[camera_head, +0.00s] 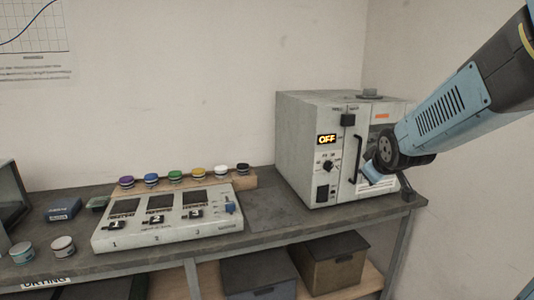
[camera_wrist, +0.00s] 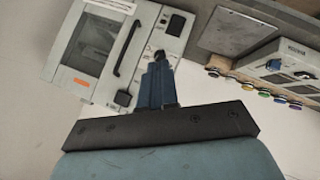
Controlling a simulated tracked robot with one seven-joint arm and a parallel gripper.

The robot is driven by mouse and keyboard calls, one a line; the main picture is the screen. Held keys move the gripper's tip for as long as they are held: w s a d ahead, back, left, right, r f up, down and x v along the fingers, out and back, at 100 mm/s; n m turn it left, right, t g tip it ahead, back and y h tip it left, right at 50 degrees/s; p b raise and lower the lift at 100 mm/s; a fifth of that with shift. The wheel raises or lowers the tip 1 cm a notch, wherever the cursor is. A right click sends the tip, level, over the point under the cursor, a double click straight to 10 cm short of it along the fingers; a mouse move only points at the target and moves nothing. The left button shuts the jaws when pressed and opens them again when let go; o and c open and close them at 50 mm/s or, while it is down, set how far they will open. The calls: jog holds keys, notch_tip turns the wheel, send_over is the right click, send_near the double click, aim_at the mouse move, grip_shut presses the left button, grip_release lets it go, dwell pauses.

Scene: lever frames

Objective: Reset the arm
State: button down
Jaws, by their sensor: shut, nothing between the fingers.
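My arm comes in from the right in the head view. My gripper (camera_head: 370,173) is in front of the right part of the white box-shaped machine (camera_head: 300,125), by its dark door handle (camera_head: 357,158). In the wrist view my gripper (camera_wrist: 158,60) has its blue fingers together, with nothing visible between them. There it overlaps the front of the machine (camera_wrist: 60,45), beside the door handle (camera_wrist: 127,47). I cannot tell whether the fingertips touch it. The machine's display (camera_head: 327,140) reads OFF. The arm hides part of its right side.
A grey three-slot panel (camera_head: 165,238) with numbered levers stands on the bench (camera_head: 270,230). Behind it, several coloured-lid jars (camera_head: 174,175) line a wooden rack. Bins (camera_head: 258,278) sit below.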

jog(key=s+a+r+m+g, duration=0.2)
jog(key=s+m, duration=0.1)
jog(key=s, duration=0.8)
jog(key=s+a+r+m+g, duration=0.2)
jog(key=s+m, duration=0.1)
jog(key=s, duration=0.8)
jog(key=shift+m+g+y, duration=0.3)
jog(key=shift+m+y, duration=0.1)
